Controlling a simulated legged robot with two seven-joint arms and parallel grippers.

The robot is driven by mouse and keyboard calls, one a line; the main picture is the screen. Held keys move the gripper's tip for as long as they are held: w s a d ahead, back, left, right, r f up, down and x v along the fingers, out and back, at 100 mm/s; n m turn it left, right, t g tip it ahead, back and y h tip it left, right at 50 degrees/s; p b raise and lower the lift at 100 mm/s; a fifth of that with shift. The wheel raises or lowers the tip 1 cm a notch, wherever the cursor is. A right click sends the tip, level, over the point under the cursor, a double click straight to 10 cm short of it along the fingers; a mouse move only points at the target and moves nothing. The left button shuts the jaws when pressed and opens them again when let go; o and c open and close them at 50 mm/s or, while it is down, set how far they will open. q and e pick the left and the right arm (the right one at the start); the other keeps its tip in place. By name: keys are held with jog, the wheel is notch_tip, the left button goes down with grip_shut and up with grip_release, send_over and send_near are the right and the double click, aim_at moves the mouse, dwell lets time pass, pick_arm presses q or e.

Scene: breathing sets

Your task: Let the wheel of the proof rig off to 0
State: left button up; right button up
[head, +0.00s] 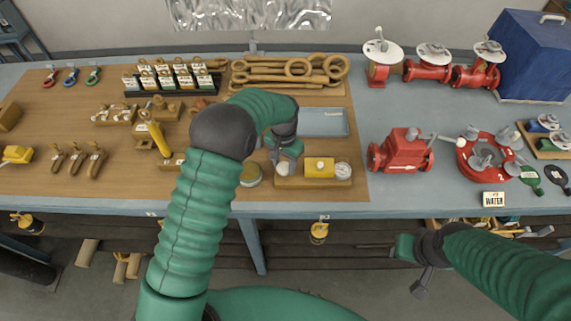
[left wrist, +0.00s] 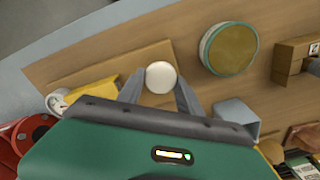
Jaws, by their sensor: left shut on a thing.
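The proof rig is a wooden base (head: 313,183) near the bench's front edge, with a yellow body (head: 319,167), a round white dial (head: 343,171) at its right end and a pale round wheel (head: 282,169) at its left end. My left gripper (head: 284,158) is over that left end. In the left wrist view the wheel (left wrist: 161,77) sits between my two grey fingers, which are shut on it. The yellow body (left wrist: 88,96) and the dial (left wrist: 57,101) are partly hidden there. The dial reading is too small to tell. My right gripper (head: 421,283) hangs in front of the bench, empty.
A round tin (head: 250,174) stands left of the rig, and a blue-grey tray (head: 320,122) lies behind it. A red valve body (head: 402,151) is to the right. A "WATER" card (head: 493,199) stands at the front right. The bench front between rig and card is mostly clear.

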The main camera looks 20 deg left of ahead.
pick_arm(q)
jog(key=n, duration=0.3)
jog(key=shift+n, duration=0.4)
jog(key=n, duration=0.3)
jog(key=shift+n, duration=0.3)
jog(key=n, duration=0.3)
jog(key=shift+s, duration=0.1)
jog(key=shift+s+f+n, duration=0.1)
jog(key=shift+n, duration=1.7)
jog(key=o, duration=1.4)
jog(key=shift+c, duration=0.2)
jog(key=shift+d, duration=0.1)
jog(key=shift+r, duration=0.2)
